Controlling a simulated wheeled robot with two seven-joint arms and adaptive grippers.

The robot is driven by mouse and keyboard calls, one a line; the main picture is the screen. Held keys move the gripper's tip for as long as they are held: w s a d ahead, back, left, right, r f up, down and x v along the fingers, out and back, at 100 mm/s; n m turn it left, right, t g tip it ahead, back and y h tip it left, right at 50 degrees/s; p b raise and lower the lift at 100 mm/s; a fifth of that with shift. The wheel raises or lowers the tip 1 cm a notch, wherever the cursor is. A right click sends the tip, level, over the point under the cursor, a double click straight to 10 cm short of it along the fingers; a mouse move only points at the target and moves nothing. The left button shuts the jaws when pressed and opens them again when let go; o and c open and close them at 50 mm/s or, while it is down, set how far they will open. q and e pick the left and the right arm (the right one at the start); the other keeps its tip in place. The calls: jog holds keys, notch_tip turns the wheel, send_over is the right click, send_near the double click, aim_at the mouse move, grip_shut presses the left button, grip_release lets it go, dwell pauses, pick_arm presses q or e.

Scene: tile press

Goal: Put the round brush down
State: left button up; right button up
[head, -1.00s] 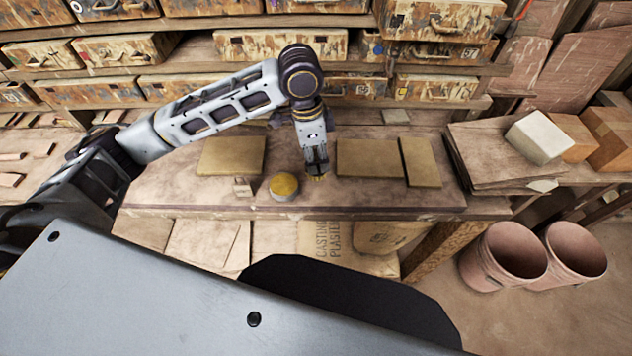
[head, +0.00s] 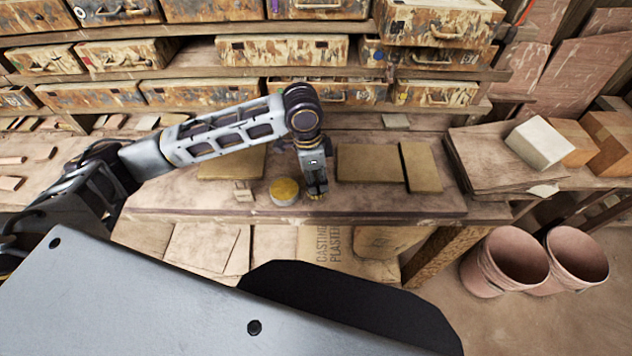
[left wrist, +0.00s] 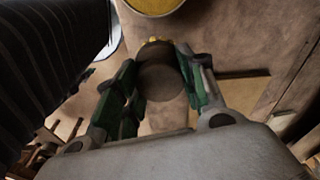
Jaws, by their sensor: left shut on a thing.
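My left gripper (head: 316,191) is low over the front part of the workbench (head: 350,202), just right of a round tin with a yellow top (head: 285,191). It is shut on the round brush (left wrist: 160,82). In the left wrist view, the brush shows as a brown round shape between the green-padded fingers, with a yellow bit beyond it. In the head view, the fingers hide most of the brush. I cannot tell whether its lower end touches the bench. My right gripper is not in view.
Two olive boards (head: 369,163) lie right of the gripper, and another (head: 231,165) lies behind my left arm. A small pale block (head: 243,190) stands left of the tin. Shelves of worn cases (head: 282,50) line the back. The bench's front strip right of the gripper is clear.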

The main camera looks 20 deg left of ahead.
pick_arm(q)
jog(key=shift+f, duration=1.2)
jog(key=o, duration=0.9)
jog(key=shift+f, duration=0.1)
jog(key=r, duration=0.8)
jog(key=a+r, duration=0.1)
jog(key=r, duration=0.3)
jog(key=shift+s+a+r, duration=0.1)
jog(key=shift+s, duration=0.2)
jog(key=shift+s, duration=0.1)
